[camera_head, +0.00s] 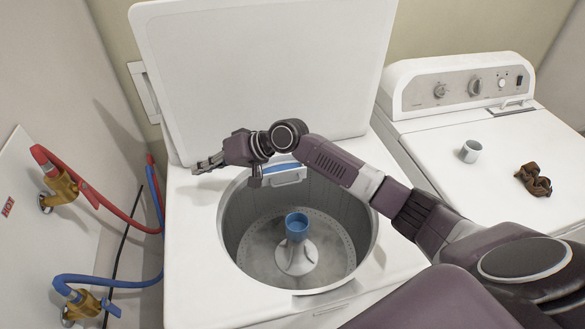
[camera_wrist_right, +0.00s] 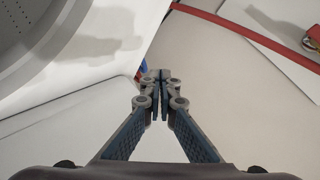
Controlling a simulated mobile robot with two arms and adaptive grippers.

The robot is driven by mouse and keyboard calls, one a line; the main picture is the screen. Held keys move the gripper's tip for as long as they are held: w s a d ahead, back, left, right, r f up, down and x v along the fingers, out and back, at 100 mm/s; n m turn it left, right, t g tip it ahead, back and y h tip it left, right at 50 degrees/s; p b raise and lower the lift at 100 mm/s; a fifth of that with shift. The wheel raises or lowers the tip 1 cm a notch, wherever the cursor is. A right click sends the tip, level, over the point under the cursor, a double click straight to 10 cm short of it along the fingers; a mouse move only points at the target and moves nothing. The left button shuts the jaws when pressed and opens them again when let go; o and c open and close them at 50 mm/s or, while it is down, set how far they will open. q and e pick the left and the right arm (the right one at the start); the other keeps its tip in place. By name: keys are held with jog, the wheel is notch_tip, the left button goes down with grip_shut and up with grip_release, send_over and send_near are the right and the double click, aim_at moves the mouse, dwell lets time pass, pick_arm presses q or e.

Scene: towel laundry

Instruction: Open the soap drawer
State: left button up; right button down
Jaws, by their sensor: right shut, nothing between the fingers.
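The soap drawer (camera_head: 289,178) is a small white piece with a handle at the back rim of the open washer's tub, partly behind my right arm. A blue strip shows just above its front; I cannot tell how far out it is. My right gripper (camera_head: 198,168) is left of the drawer, above the washer top's back left corner, apart from the drawer. In the right wrist view its fingertips (camera_wrist_right: 159,77) are together and empty. My left gripper is not in view.
The raised lid (camera_head: 260,70) stands behind the tub (camera_head: 232,215), which has a blue-topped agitator (camera_head: 297,250). Red (camera_head: 115,208) and blue hoses (camera_head: 105,282) run along the left wall. A white cup (camera_head: 470,151) and brown cloth (camera_head: 533,180) sit on the right machine.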

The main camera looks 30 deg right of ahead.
jog(key=d+f+m+g+h+b, duration=0.1)
jog(key=d+m+g+h+b, duration=0.2)
jog(key=d+h, duration=1.55)
jog(key=w+d+f+y+p, duration=0.1)
jog(key=d+f+y, duration=0.1)
jog(key=f, duration=0.1)
jog(key=w+d+f+y, duration=0.1)
jog(key=d+f+y, duration=0.2)
jog(key=w+d+f+y+p, duration=0.1)
jog(key=d+f+y, duration=0.2)
jog(key=shift+d+g+p, duration=0.15)
jog(key=shift+g+p, duration=0.15)
jog(key=shift+p, duration=0.05)
jog(key=shift+s+f+p, duration=0.15)
jog(key=shift+p, duration=0.2)
jog(key=shift+s+a+p, duration=0.2)
jog(key=shift+s+p, duration=0.25)
jog(key=shift+s, duration=0.35)
jog(key=shift+s+a+p, duration=0.15)
jog(key=shift+s+p, duration=0.3)
jog(key=shift+s, duration=0.3)
jog(key=shift+s+a+f, duration=0.1)
jog(key=shift+s+a, duration=0.05)
jog(key=shift+s, duration=0.05)
